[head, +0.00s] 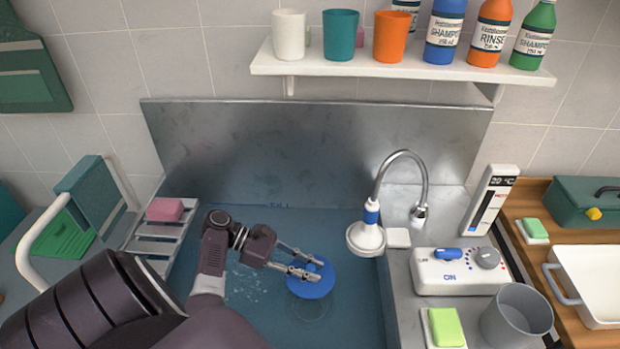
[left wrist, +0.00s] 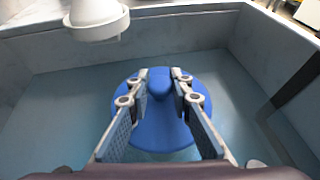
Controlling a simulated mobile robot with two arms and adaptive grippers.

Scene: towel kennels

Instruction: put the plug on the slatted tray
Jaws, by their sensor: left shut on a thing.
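The plug is a round blue disc (head: 312,284) with a raised knob, in the water-filled basin in the head view. In the left wrist view the plug (left wrist: 160,129) lies straight ahead, its knob between the fingers. My left gripper (head: 304,265) is shut on that knob; in the left wrist view its fingers (left wrist: 160,88) flank it on both sides. The slatted tray (head: 157,247) is a light rack on the basin's left edge, with a pink soap (head: 165,209) at its far end. My right gripper is not in view.
A white shower head (head: 365,238) hangs on a curved pipe right of the plug. A white control box (head: 460,272) and a grey cup (head: 516,318) stand on the right ledge. A curved white rail (head: 40,245) rises left of the tray. The tray's nearer slats look bare.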

